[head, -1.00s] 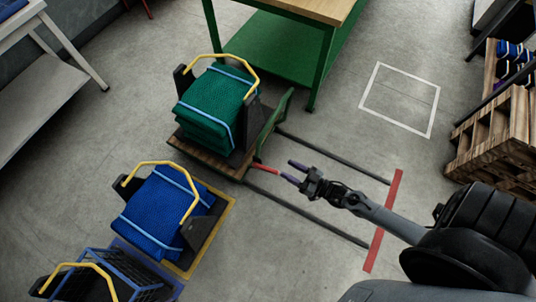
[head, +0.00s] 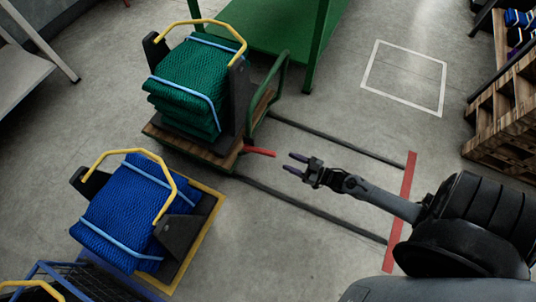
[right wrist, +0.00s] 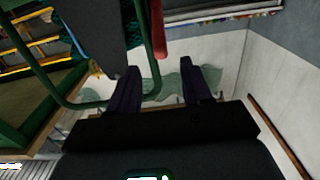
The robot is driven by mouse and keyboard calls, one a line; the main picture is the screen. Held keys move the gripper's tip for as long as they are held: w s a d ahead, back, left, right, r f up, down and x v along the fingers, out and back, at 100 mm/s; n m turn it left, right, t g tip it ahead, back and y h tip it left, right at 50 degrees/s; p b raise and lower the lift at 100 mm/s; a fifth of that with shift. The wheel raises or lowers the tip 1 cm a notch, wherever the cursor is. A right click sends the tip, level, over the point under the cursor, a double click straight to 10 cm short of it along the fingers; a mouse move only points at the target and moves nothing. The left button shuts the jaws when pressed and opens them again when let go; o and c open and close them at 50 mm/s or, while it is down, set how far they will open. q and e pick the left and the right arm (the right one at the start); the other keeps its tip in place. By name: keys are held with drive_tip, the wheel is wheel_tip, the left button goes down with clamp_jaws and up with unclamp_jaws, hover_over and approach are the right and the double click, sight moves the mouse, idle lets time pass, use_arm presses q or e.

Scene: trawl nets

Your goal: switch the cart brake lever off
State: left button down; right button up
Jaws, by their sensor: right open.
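The red brake lever (head: 259,151) sticks out from the near right side of the cart (head: 190,150), which has a wooden deck and a green frame. A bundle of green net (head: 190,85) with blue straps and a yellow handle sits on the cart. My right gripper (head: 291,164) is open and empty, a short gap to the right of the lever's tip. In the right wrist view the red lever (right wrist: 158,28) hangs ahead, beyond and between the two dark fingers (right wrist: 160,85), not touching them. My left gripper is not in view.
Two dark rails (head: 310,205) run along the floor from the cart to a red stripe (head: 401,210). A blue net bundle (head: 125,205) stands on a yellow-edged floor mark. A green bench (head: 265,30) stands behind the cart. Wooden pallets (head: 508,110) are at right.

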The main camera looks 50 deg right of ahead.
sight(263, 150)
drive_tip(key=b+x, duration=0.4)
drive_tip(key=x, duration=0.6)
drive_tip(key=shift+w+a, duration=0.1)
drive_tip(key=shift+w, duration=0.2)
clamp_jaws()
